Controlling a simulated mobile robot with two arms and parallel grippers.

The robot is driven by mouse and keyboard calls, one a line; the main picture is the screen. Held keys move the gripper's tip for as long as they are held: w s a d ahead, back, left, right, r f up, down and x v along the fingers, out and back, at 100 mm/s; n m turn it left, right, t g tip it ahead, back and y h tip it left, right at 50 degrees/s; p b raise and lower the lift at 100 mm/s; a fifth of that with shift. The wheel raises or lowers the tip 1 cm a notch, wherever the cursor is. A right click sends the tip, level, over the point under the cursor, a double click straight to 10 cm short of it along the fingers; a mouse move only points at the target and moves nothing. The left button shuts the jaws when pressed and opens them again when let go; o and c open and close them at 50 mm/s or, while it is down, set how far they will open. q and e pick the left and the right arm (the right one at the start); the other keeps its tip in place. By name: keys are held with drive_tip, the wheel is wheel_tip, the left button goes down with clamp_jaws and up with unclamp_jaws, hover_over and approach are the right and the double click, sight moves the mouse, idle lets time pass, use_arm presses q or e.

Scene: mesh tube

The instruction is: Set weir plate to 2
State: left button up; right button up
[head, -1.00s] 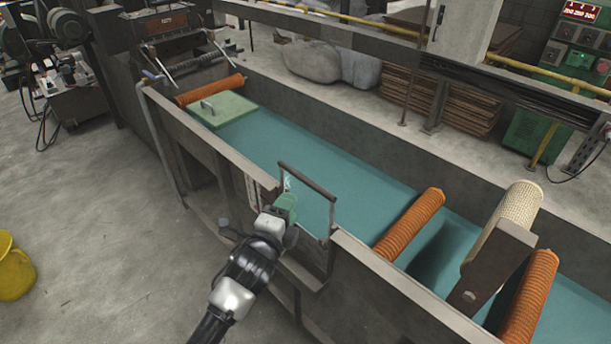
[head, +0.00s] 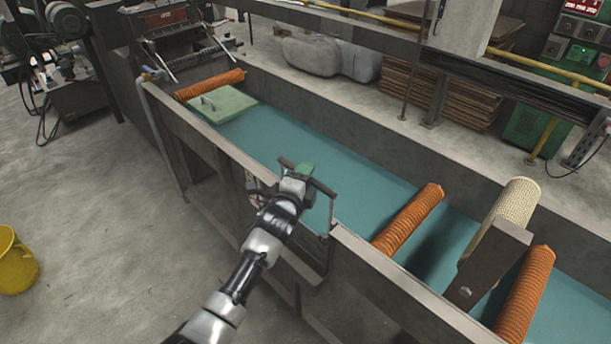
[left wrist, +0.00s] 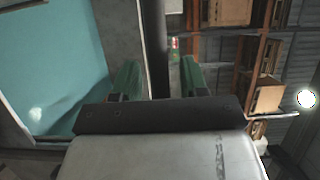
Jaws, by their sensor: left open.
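The weir plate's dark bar-shaped handle (head: 325,189) stands over the notch in the near wall of the trough. In the head view my left gripper (head: 305,171) is at the middle of this bar and hides part of it. In the left wrist view the dark bar (left wrist: 155,45) runs between the two green fingers of my left gripper (left wrist: 160,78). The fingers are open, with a gap on each side of the bar. The plate below the bar is hidden by my left arm, and no setting can be read. My right gripper is not in view.
The trough holds teal liquid (head: 370,185), orange ribbed rollers (head: 408,220), a pale mesh roller (head: 505,215) and a light green block (head: 222,104). A yellow bucket (head: 15,265) stands on the floor at left. The floor before the trough is clear.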

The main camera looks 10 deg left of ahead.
use_arm(q)
drive_tip(key=shift+c, duration=0.2)
clamp_jaws()
wheel_tip(320, 180, down, 3)
drive_tip(key=b, duration=0.2)
drive_tip(key=shift+b, duration=0.35)
drive_tip(key=shift+o, duration=0.2)
unclamp_jaws()
